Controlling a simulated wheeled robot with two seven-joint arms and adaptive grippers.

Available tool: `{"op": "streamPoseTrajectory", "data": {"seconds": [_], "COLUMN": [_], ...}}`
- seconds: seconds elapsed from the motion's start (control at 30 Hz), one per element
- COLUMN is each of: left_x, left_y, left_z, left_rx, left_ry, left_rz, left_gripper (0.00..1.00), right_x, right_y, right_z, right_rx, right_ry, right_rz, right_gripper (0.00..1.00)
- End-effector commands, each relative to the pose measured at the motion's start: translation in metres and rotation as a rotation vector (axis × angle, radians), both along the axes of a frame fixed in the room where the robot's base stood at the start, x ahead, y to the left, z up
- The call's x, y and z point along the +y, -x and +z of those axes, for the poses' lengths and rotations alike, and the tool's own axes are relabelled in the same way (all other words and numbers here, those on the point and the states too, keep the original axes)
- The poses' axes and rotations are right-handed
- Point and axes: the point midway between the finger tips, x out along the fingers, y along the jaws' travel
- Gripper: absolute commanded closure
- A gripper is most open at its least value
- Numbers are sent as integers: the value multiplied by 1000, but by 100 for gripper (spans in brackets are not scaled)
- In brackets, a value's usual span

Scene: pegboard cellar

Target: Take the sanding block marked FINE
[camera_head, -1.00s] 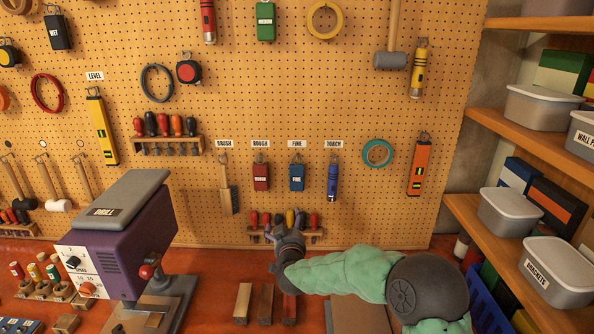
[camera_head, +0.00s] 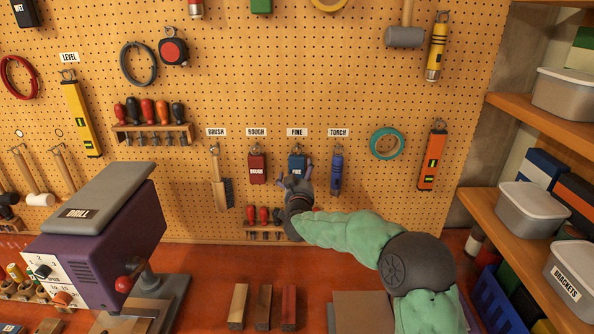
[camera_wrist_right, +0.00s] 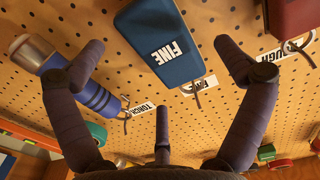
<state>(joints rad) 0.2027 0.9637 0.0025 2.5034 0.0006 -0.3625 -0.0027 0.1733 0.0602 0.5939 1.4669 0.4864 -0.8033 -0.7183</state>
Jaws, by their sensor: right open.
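The blue sanding block marked FINE (camera_head: 297,165) hangs from a hook on the pegboard under a FINE label, between the ROUGH block and the torch. My right gripper (camera_head: 297,184) is just below and in front of it, covering its lower part in the head view. In the right wrist view the blue block (camera_wrist_right: 160,42) lies ahead between the spread fingers of my right gripper (camera_wrist_right: 160,62), which is open and empty. I see no finger touching the block. My left gripper is not in view.
The red ROUGH block (camera_head: 257,168) hangs to the left and the blue torch (camera_head: 337,175) to the right. A screwdriver rack (camera_head: 264,228) sits below. The purple drill (camera_head: 95,235) stands on the bench at the left; shelves (camera_head: 540,125) are at the right.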

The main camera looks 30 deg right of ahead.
Motion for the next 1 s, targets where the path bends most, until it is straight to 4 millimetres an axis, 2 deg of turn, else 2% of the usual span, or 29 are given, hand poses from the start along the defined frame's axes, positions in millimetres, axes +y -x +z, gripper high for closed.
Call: {"op": "streamPoseTrajectory", "data": {"seconds": [0.3, 0.67, 0.87, 1.0], "left_x": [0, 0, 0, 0], "left_y": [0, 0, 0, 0], "left_z": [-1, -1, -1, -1], "left_rx": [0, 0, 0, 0], "left_ry": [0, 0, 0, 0], "left_rz": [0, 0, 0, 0], "left_gripper": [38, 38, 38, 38], "right_x": [-22, -26, -26, -26], "right_y": [-33, -39, -39, -39], "right_z": [-1, 0, -1, 0], "right_rx": [1, 1, 1, -1], "right_ry": [1, 1, 1, 1], "right_rz": [-1, 0, 0, 0], "right_gripper": [0, 0, 56, 59]}}
